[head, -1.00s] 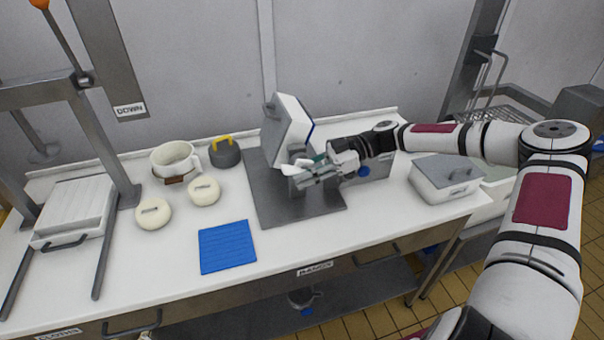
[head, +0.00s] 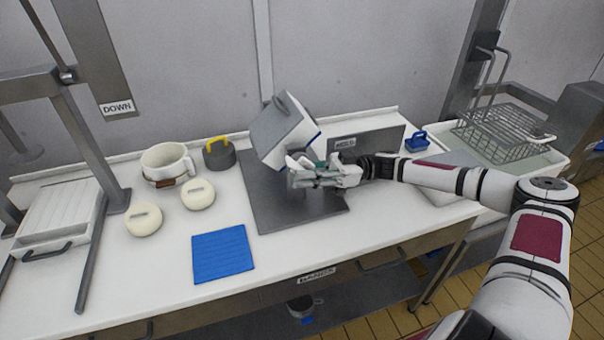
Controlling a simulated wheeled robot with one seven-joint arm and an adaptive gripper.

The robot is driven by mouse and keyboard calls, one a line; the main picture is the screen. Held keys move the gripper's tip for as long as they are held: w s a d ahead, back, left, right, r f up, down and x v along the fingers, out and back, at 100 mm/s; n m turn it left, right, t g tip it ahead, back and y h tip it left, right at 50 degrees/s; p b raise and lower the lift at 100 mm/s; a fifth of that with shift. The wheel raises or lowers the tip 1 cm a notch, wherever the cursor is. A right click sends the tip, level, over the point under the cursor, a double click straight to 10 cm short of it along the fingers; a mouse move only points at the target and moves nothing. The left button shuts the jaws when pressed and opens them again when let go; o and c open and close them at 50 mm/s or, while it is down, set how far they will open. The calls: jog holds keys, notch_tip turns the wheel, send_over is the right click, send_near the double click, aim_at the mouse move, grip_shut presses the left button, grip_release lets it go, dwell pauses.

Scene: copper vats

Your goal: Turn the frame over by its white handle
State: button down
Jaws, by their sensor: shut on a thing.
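The frame (head: 284,131) is a white and grey box-like piece with a blue edge, tilted above a dark grey base plate (head: 262,205) on the counter. My gripper (head: 298,172) is at the lower front side of the frame, reaching in from the right. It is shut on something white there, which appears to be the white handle. The fingers hide most of the handle and the frame's pivot.
Two round white cheeses (head: 198,194), a blue mat (head: 222,253), a white pot (head: 167,163) and a dark weight with a yellow handle (head: 218,152) stand to the left. A wire basket (head: 507,134) and a small blue item (head: 416,141) are at the right. The counter's front middle is clear.

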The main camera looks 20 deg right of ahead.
jog(key=shift+y, duration=0.3)
dwell(0.5)
jog(key=c, duration=1.2)
grip_release()
jog(key=shift+c, duration=0.2)
jog(key=v, duration=0.7)
jog(key=shift+d, duration=0.3)
